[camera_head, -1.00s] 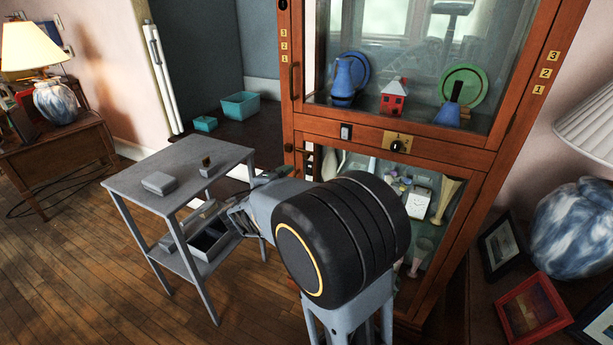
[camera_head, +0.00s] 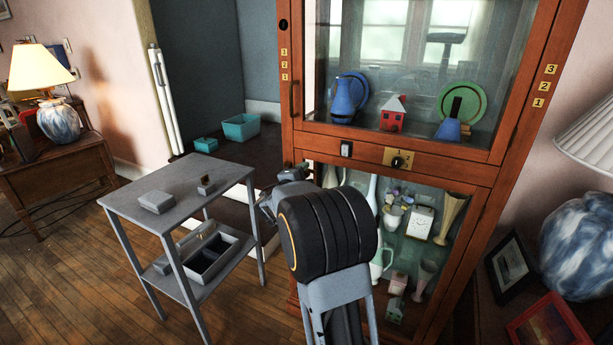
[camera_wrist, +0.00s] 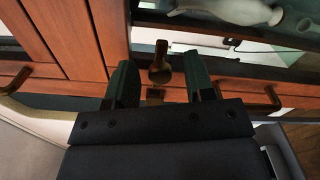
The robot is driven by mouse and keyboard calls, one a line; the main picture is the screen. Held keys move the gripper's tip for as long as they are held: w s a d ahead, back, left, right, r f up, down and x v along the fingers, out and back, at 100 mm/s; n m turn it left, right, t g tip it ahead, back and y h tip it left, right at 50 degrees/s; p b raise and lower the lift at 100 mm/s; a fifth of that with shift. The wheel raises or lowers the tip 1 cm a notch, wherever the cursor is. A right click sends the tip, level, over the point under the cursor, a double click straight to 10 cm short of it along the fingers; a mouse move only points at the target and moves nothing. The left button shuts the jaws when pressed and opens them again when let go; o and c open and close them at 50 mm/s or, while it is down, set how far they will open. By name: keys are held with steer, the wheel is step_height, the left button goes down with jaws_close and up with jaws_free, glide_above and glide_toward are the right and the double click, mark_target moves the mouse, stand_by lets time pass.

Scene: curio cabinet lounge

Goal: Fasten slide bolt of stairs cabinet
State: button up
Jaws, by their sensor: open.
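The tall wooden cabinet (camera_head: 399,160) has a glazed upper door and a glazed lower part. In the wrist view its reddish wood panels (camera_wrist: 68,35) show close up. A brass piece with a rounded knob (camera_wrist: 160,65) stands out from the wood there, with a small brass plate (camera_wrist: 155,96) below it. It looks like the slide bolt, but its position is not clear. My gripper (camera_wrist: 161,62) is open, with one dark green finger on each side of the brass piece. Contact cannot be told. In the head view my gripper (camera_head: 266,207) is at the cabinet's left edge, partly hidden by my arm.
Brass handles (camera_wrist: 263,101) sit on the wood on both sides in the wrist view. A grey two-tier table (camera_head: 180,190) with boxes stands left of my arm. Framed pictures (camera_head: 510,265) and a lamp (camera_head: 582,235) are at right. Wooden floor is open at lower left.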

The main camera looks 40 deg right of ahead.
steer(key=shift+w+d, duration=0.2)
steer(key=shift+d, duration=0.2)
steer(key=shift+c, duration=0.4)
